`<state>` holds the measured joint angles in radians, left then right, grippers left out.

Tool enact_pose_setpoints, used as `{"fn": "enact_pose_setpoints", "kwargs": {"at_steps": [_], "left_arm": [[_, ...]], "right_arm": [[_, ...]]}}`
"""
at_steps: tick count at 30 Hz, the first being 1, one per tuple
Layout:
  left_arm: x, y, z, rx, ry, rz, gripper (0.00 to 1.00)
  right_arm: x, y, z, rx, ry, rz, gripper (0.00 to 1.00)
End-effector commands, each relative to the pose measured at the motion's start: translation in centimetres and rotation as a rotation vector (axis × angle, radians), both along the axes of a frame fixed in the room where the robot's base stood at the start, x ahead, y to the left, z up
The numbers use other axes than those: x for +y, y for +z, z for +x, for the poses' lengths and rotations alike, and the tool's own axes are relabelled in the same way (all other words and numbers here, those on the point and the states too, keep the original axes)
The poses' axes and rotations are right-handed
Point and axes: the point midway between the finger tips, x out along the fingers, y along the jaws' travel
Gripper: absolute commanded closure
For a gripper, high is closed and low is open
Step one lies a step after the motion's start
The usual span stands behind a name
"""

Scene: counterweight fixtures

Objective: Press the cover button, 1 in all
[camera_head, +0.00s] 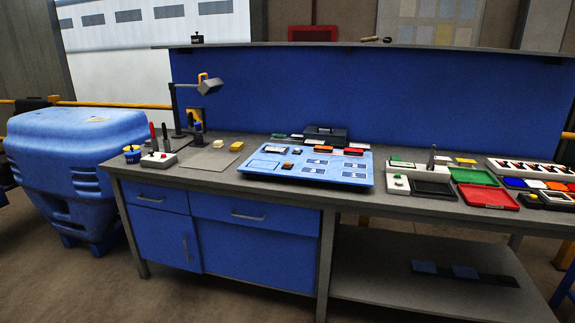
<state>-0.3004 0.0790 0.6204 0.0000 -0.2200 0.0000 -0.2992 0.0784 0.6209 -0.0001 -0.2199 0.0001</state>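I cannot tell for certain which part is the cover button. A light fixture (394,171) stands on the bench right of centre, with a small pale round knob on it and a dark tray (433,189) beside it. A large light-blue board (359,187) lies in the middle of the bench, bearing several small orange, red and dark pieces. Labels and markings are too small to read. Neither of my grippers is in view.
The grey workbench (208,180) has a blue back panel (370,95). A desk lamp (208,85) and a tool holder (158,160) stand at left. Green (473,177) and red (488,197) trays lie at right. A blue bin (75,150) stands left of the bench.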

Motion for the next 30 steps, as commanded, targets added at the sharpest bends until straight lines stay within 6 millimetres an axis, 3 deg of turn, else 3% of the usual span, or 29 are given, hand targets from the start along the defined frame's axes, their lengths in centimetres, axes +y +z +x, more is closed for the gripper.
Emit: {"fn": "enact_pose_setpoints", "kwargs": {"at_steps": [1,7,30], "left_arm": [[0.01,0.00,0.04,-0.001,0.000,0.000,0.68],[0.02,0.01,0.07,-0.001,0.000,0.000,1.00],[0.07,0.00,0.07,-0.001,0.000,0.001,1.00]], "right_arm": [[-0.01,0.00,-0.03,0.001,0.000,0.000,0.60],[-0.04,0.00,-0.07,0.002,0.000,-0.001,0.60],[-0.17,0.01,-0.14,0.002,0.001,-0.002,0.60]]}}
